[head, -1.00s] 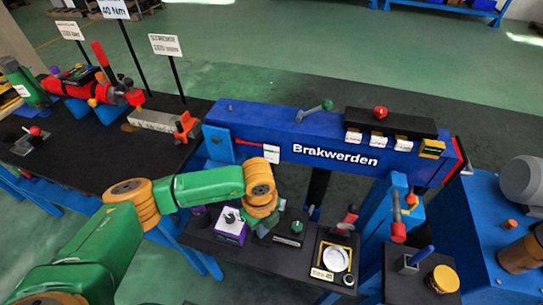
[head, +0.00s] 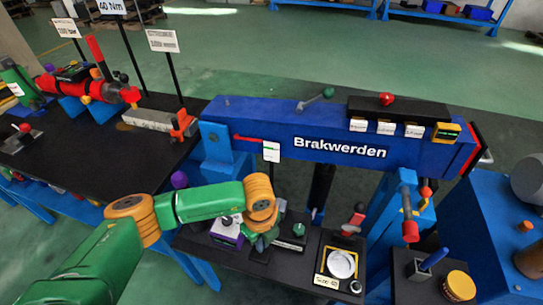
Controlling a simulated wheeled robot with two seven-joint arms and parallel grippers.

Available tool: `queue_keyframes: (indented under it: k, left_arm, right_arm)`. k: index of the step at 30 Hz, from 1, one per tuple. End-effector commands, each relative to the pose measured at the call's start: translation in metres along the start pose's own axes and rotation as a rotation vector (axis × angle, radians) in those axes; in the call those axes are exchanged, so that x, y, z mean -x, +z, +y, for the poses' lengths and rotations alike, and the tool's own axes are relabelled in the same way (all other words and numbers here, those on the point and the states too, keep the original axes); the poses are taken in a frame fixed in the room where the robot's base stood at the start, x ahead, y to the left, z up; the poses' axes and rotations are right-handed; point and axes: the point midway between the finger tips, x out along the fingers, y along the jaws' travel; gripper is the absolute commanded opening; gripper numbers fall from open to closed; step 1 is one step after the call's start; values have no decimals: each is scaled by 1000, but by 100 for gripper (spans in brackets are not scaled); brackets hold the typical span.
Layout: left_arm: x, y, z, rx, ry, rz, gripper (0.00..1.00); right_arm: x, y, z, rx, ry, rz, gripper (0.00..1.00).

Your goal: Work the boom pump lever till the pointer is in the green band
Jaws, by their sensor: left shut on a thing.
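My left gripper (head: 264,240) reaches down to the bench in front of the blue boom (head: 250,118) marked "Brakwerden". It is shut on what appears to be the boom pump lever, which the fingers and wrist mostly hide. A dark block (head: 260,256) shows just below the fingers. To the right is a round white dial (head: 341,264) on a black panel with a yellow edge. Its pointer and green band are too small to make out. My right gripper is not in view.
A purple box (head: 226,233) stands close left of my gripper, and a green knob (head: 299,229) close right. Red-handled levers (head: 409,230) (head: 354,222) stand near the dial. A blue handle (head: 434,258) and yellow jar (head: 460,284) are at the right.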

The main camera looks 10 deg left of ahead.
Motion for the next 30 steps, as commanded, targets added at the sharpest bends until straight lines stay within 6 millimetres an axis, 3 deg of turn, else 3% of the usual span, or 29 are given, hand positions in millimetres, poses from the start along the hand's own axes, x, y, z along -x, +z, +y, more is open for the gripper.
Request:
queue_keyframes:
  k: [5, 10, 30]
  left_arm:
    - [-17, 1, 0, 1, -2, -2, 0]
    - [-8, 1, -1, 1, -3, -3, 0]
    - [84, 0, 0, 0, 0, -1, 0]
  right_arm:
    - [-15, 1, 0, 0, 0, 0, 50]
    - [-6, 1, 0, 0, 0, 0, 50]
    - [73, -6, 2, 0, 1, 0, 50]
